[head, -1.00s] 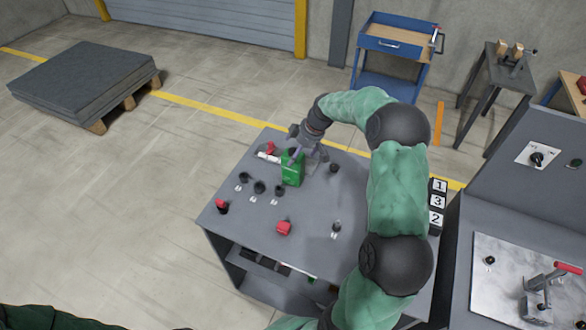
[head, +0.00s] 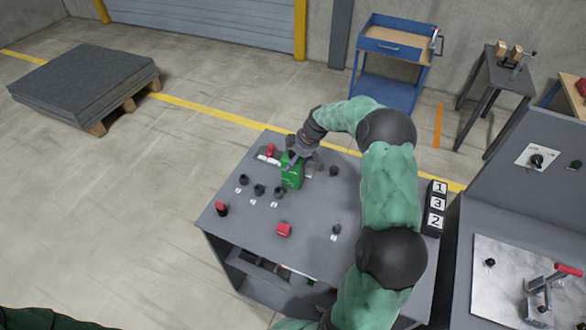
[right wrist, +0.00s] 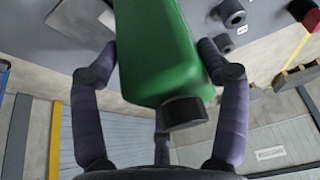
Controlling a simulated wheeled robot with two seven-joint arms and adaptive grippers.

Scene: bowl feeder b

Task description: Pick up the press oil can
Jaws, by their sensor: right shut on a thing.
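The press oil can (head: 292,175) is a green box-shaped can with a black cap, near the back left of the grey bench top. My right gripper (head: 297,160) comes down on it from the upper right, its fingers around the can's upper part. The right wrist view shows the green can (right wrist: 158,48) between the purple-grey fingers of the right gripper (right wrist: 155,65), its black cap pointing toward the palm. The gripper is shut on the can. I cannot tell whether the can's base touches the bench. My left gripper is out of view.
The bench top (head: 312,215) also holds several black knobs, a red block (head: 284,230), a red-topped piece (head: 221,208) and a number block (head: 437,208) at right. A panel with a red-handled clamp (head: 545,285) stands right. The bench's front middle is mostly clear.

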